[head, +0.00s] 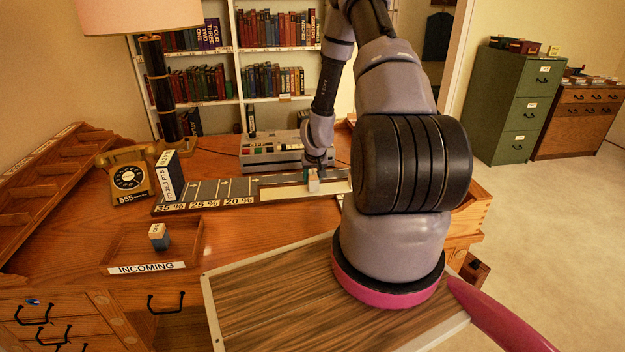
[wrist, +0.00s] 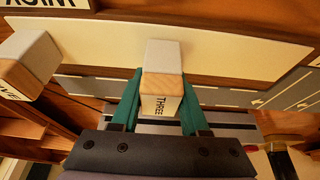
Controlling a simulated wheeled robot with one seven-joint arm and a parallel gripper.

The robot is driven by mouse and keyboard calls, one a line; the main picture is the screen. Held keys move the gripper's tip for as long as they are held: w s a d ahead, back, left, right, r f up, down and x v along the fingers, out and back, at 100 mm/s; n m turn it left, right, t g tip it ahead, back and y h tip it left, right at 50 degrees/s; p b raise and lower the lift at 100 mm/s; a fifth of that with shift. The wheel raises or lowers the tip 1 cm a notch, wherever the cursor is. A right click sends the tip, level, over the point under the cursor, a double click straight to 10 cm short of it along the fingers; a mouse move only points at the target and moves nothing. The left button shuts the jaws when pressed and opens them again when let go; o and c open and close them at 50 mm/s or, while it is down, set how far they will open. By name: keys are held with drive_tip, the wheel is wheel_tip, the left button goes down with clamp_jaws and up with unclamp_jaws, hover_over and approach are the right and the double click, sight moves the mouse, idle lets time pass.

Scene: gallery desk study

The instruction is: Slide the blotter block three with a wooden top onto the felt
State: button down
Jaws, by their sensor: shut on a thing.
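My gripper (wrist: 160,115) has green fingers shut on the block marked THREE (wrist: 161,68), one finger on each side. The block has a pale top part, a wooden band and a white label face. In the head view my gripper (head: 313,172) holds the small pale block (head: 313,186) over a cream strip (head: 285,193) in a long wooden frame. In the wrist view the cream strip (wrist: 235,50) lies behind the block. I cannot tell whether the strip is the felt, or whether the block touches it.
A second block (wrist: 28,60) is close at the left in the wrist view, its label cut off. Grey marked lanes (head: 215,190) adjoin the cream strip. An INCOMING tray (head: 120,258) holds another block (head: 158,236). A telephone (head: 127,175) and lamp (head: 160,85) stand left; a grey box (head: 270,152) stands behind.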

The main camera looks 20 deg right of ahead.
drive_tip(key=shift+w, duration=0.15)
drive_tip(key=shift+w+d, duration=0.4)
drive_tip(key=shift+w, duration=1)
drive_tip(key=shift+w+d, duration=0.45)
drive_tip(key=shift+w, duration=0.95)
drive_tip(key=shift+w+d, duration=0.4)
drive_tip(key=shift+w, duration=1)
drive_tip(key=shift+f, duration=0.2)
drive_tip(key=shift+c, duration=1.6)
unclamp_jaws()
